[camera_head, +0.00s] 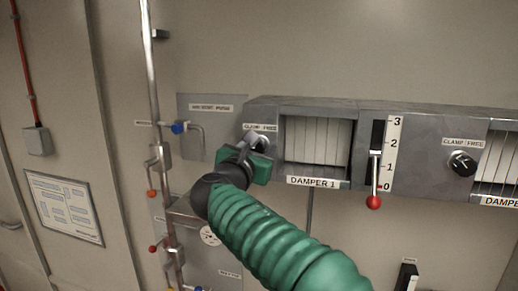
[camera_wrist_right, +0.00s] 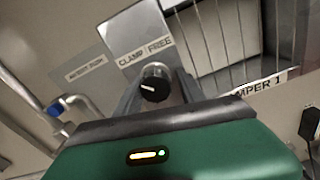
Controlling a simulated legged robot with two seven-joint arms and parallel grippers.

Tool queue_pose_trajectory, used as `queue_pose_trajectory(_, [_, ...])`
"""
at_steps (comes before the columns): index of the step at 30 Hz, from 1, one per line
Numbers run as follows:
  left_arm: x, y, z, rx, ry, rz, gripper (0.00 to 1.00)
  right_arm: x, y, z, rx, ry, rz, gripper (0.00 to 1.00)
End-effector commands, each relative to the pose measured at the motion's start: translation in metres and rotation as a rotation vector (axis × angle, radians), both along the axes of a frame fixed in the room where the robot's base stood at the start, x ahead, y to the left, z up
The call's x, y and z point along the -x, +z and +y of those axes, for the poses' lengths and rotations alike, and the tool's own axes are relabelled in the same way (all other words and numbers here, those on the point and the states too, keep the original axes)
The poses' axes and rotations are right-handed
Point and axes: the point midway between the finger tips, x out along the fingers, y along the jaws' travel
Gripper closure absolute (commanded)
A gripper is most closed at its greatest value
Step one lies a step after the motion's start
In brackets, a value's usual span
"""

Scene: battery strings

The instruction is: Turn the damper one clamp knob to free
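The damper one clamp knob (camera_wrist_right: 154,84) is a round black knob below a CLAMP | FREE label (camera_wrist_right: 145,49). Its white pointer line points left in the wrist view, toward the CLAMP side. My right gripper (camera_head: 258,146) is at this knob, on the left end of the DAMPER 1 box, and hides most of it in the head view. In the right wrist view the grey fingers stand apart on either side of the knob, which sits between them. Whether they touch it is hard to tell. My left gripper is not in view.
The DAMPER 1 louvre (camera_head: 316,144) is right of the knob. A red-tipped lever (camera_head: 374,202) stands at 0 on its scale. A second clamp knob (camera_head: 462,163) is further right. A blue-handled valve (camera_head: 179,128) and a vertical pipe (camera_head: 151,75) are left.

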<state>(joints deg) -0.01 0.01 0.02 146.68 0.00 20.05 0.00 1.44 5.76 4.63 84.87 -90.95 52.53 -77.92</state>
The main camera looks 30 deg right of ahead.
Motion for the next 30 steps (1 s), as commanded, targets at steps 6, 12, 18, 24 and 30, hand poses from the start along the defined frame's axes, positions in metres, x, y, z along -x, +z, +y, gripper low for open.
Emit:
queue_pose_trajectory(6, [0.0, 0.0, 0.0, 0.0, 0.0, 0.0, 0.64, 0.001, 0.0, -0.001, 0.001, -0.005, 0.001, 0.9])
queue_pose_trajectory(12, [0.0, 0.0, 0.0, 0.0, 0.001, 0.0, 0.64, 0.001, -0.001, 0.0, -0.002, -0.001, 0.0, 1.0])
queue_pose_trajectory(18, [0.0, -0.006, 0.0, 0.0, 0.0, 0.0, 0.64, 0.001, -0.003, 0.0, -0.022, -0.002, -0.023, 1.0])
queue_pose_trajectory(24, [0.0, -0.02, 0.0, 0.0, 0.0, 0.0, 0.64, 0.001, -0.005, 0.001, -0.084, -0.002, -0.095, 1.0])
queue_pose_trajectory(30, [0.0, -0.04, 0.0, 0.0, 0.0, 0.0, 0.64, 0.001, -0.007, 0.001, -0.189, -0.003, -0.218, 1.0])
